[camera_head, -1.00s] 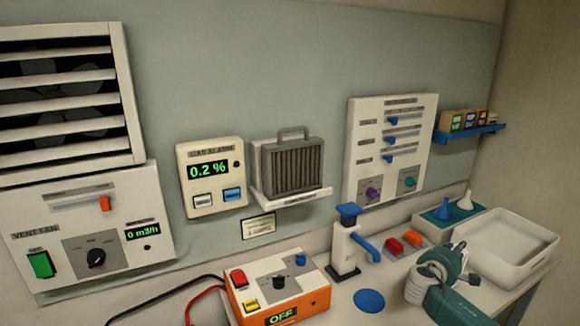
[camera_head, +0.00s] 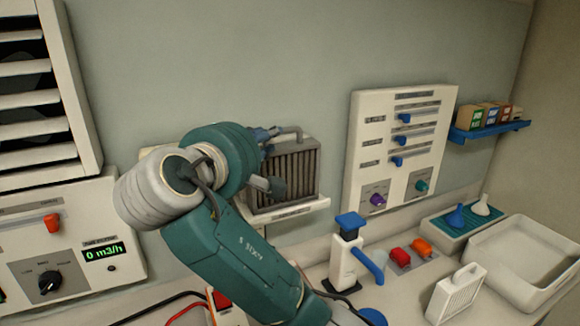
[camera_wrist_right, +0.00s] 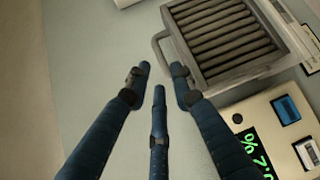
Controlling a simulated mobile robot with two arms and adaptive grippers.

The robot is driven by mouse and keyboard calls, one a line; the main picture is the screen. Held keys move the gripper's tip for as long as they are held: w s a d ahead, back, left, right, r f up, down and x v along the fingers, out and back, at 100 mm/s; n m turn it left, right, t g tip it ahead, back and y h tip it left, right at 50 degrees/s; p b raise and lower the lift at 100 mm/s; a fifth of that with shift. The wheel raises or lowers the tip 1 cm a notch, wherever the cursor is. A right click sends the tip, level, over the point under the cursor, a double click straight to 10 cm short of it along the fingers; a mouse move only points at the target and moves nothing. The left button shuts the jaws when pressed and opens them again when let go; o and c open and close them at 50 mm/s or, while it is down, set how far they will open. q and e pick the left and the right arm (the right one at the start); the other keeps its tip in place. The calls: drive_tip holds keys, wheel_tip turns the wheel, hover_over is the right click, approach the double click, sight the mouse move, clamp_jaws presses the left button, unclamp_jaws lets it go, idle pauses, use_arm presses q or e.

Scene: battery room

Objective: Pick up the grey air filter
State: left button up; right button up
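The grey air filter (camera_head: 290,178) has dark vertical pleats and a grey handle on top. It stands on a small white shelf (camera_head: 300,211) on the wall. In the right wrist view the filter (camera_wrist_right: 225,45) is at the upper right, its handle (camera_wrist_right: 160,42) just beyond the fingertips. My right gripper (camera_wrist_right: 160,75) has its dark blue fingers apart and nothing between them. In the head view its fingers (camera_head: 265,134) are beside the handle at the filter's top left; contact cannot be told. My right arm hides the filter's left edge. My left gripper is not in view.
The gas alarm (camera_wrist_right: 255,150) is beside the filter, mostly hidden by my arm in the head view. A blue-handled pump (camera_head: 345,260) and a wall slider panel (camera_head: 385,150) are to the right.

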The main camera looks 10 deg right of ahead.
drive_tip(key=p+x, duration=0.2)
drive_tip(key=x, duration=0.1)
drive_tip(key=p+x, duration=0.4)
drive_tip(key=x, duration=0.1)
drive_tip(key=shift+w+d+r, duration=0.1)
drive_tip(key=shift+w+r, duration=0.2)
drive_tip(key=shift+w, duration=0.15)
drive_tip(key=shift+w+d+f, duration=0.15)
drive_tip(key=shift+w+d, duration=0.05)
drive_tip(key=shift+w, duration=0.05)
drive_tip(key=shift+w+f, duration=0.1)
drive_tip(key=shift+f, duration=0.05)
drive_tip(key=c, duration=0.5)
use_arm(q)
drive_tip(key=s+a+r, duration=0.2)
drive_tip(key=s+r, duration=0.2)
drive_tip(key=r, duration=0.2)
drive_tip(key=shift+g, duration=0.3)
use_arm(e)
clamp_jaws()
